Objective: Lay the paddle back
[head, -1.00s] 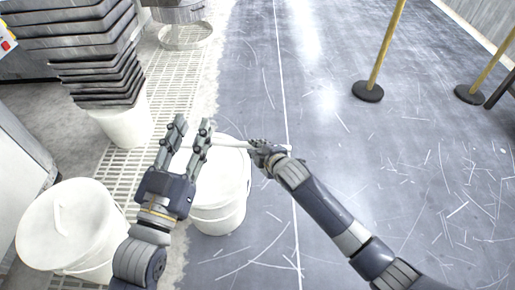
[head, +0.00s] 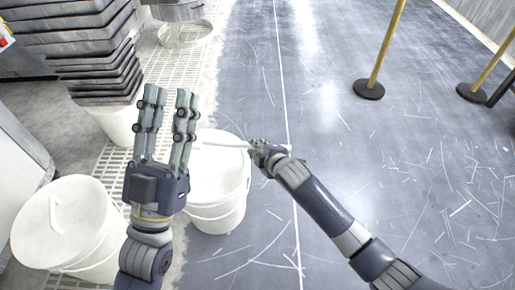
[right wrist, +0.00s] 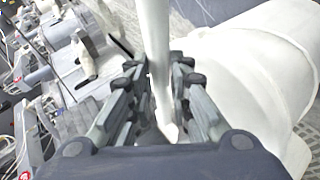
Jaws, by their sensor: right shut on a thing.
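The white paddle (head: 222,145) lies roughly level in the head view, above the lid of a white bucket (head: 217,205). I cannot tell whether it touches the lid. My right gripper (head: 258,146) is shut on it near its right end, at the bucket's right side. In the right wrist view the paddle's pale shaft (right wrist: 156,45) runs between the two fingers, with a white bucket (right wrist: 245,75) to the right. My left gripper (head: 168,98) is open and empty, its fingers pointing up the picture, left of the paddle and partly in front of the bucket's left side.
Another lidded white bucket (head: 68,225) stands at the lower left, with a white piece on its lid. A stack of dark slabs (head: 95,55) rests above a white bucket at upper left. Yellow posts (head: 385,50) stand at upper right. The grey floor right of the buckets is mostly clear.

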